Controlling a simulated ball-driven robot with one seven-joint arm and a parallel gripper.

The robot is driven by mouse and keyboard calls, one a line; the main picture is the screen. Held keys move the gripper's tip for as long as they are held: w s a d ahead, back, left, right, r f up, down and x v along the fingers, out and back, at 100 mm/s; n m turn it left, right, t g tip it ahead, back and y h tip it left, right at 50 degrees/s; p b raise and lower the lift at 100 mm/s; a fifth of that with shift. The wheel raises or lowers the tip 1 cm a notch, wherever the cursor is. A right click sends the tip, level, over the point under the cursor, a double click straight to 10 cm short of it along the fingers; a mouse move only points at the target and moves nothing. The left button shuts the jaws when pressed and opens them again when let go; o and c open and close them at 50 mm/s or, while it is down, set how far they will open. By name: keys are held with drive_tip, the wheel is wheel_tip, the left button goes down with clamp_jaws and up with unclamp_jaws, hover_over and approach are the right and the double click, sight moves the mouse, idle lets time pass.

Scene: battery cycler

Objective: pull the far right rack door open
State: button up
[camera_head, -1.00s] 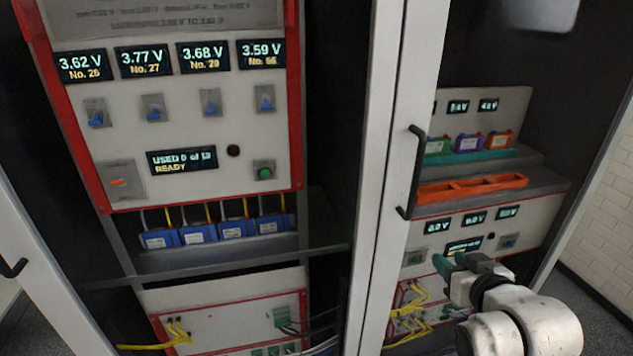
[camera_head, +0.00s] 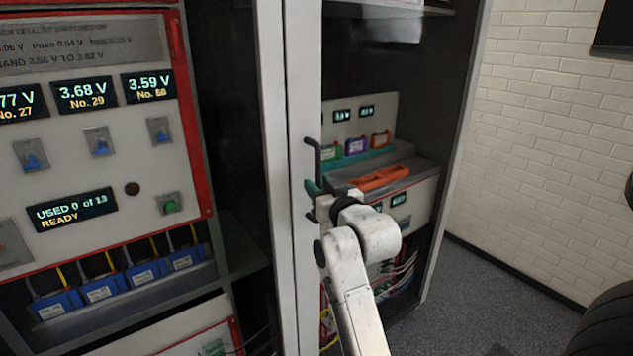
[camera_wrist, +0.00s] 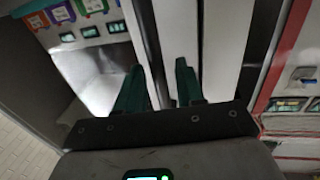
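The far right rack door shows a white upright frame (camera_head: 302,90) in the head view, with a black bar handle (camera_head: 313,158) on it. The door looks closed against the neighbouring white post. My gripper (camera_head: 312,199) is at the lower part of the handle, which it partly hides. I cannot tell whether it touches the handle. In the wrist view, my gripper (camera_wrist: 160,85) has its two green fingers spread apart in front of the white door uprights (camera_wrist: 178,30). A dark strip runs between the fingers; I cannot tell whether it is the handle or a gap.
Behind the door are an orange tray (camera_head: 382,179) and several coloured battery blocks (camera_head: 356,147). A red-edged cycler panel (camera_head: 80,150) with blue cells stands on the left.

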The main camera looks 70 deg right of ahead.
drive_tip(key=shift+x, duration=0.85)
drive_tip(key=shift+c, duration=0.2)
clamp_jaws()
